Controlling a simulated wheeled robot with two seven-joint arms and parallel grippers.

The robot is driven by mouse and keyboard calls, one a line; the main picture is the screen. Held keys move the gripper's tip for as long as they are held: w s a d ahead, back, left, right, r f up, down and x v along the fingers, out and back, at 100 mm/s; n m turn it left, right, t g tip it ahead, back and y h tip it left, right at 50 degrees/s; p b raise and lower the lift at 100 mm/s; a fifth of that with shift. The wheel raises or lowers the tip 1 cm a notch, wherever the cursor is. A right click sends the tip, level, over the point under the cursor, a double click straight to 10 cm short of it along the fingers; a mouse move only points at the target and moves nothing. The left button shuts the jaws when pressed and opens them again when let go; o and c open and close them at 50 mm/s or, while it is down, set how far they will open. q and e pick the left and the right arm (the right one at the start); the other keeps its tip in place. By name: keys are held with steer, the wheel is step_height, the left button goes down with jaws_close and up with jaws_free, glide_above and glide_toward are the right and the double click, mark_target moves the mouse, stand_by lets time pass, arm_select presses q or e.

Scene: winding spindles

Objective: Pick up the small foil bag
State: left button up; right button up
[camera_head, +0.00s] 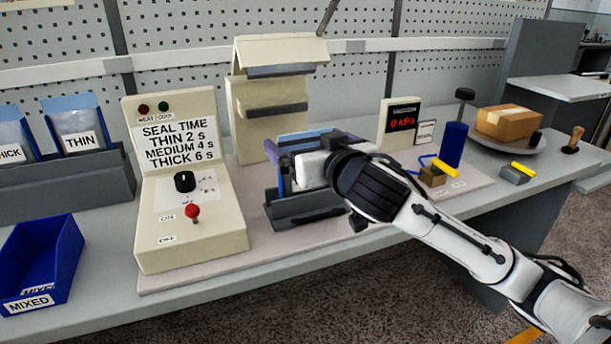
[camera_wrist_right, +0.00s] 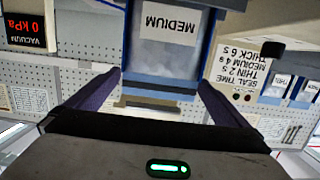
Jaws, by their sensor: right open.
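My right gripper (camera_head: 298,143) is open over the dark stand (camera_head: 302,208) in front of the cream sealing machine. In the right wrist view, the gripper (camera_wrist_right: 158,86) has one purple finger at each side of a blue-edged, pale bag (camera_wrist_right: 165,48) labelled MEDIUM. The fingers are apart, with visible gaps beside the bag. In the head view, my wrist hides most of this bag. I cannot tell whether it is the small foil bag. My left gripper is not in view.
The seal-time control box (camera_head: 190,235) stands left of the stand. A blue MIXED bin (camera_head: 42,262) and a grey rack (camera_head: 60,190) with THICK and THIN bags are at left. A vacuum gauge (camera_head: 400,122), blue cylinder (camera_head: 453,145) and cardboard box (camera_head: 508,123) are at right.

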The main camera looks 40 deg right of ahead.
steer(key=shift+w, duration=0.35)
steer(key=c, duration=1.2)
